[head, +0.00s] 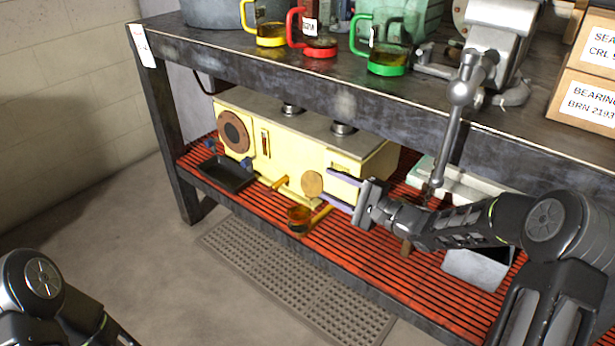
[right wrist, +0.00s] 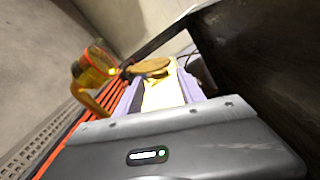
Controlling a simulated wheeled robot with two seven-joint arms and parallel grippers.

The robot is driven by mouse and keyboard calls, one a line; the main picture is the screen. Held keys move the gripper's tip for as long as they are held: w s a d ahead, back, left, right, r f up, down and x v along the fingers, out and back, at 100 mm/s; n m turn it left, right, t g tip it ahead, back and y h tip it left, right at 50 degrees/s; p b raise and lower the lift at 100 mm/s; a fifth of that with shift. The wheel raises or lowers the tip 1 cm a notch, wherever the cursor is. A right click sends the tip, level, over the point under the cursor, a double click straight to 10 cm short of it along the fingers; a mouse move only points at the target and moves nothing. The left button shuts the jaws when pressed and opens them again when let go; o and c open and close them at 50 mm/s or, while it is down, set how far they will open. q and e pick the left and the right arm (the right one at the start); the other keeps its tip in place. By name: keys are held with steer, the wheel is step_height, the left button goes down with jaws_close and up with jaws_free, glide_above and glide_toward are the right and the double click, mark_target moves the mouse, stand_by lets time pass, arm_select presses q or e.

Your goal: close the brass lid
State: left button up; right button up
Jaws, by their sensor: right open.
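The brass lid (head: 312,184) is a round, tan-gold disc at the front of the yellow machine (head: 285,150) on the lower shelf. An amber cup (head: 299,219) on a yellow pipe sits just below it. My right gripper (head: 328,185) is open, its two lilac fingers pointing left at the lid. In the right wrist view the lid (right wrist: 150,67) shows nearly edge-on just beyond the fingertips (right wrist: 160,78), with nothing clearly held between them. Whether a finger touches it, I cannot tell. My left arm shows at lower left, but its gripper is out of view.
The bench top (head: 330,88) overhangs the machine. A black tray (head: 228,174) lies left on the red slatted shelf (head: 335,240). A grey bin (head: 478,268) stands right, partly behind my right arm. Coloured-handled jugs (head: 385,55) stand above. The floor in front is clear apart from a grate (head: 290,275).

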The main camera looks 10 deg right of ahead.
steer(key=b+x, duration=0.2)
steer(key=x, duration=0.5)
steer(key=shift+w+a, duration=0.25)
steer(key=shift+w, duration=0.05)
steer(key=shift+c, duration=0.4)
jaws_close()
steer(key=shift+f, duration=0.1)
stand_by(0.5)
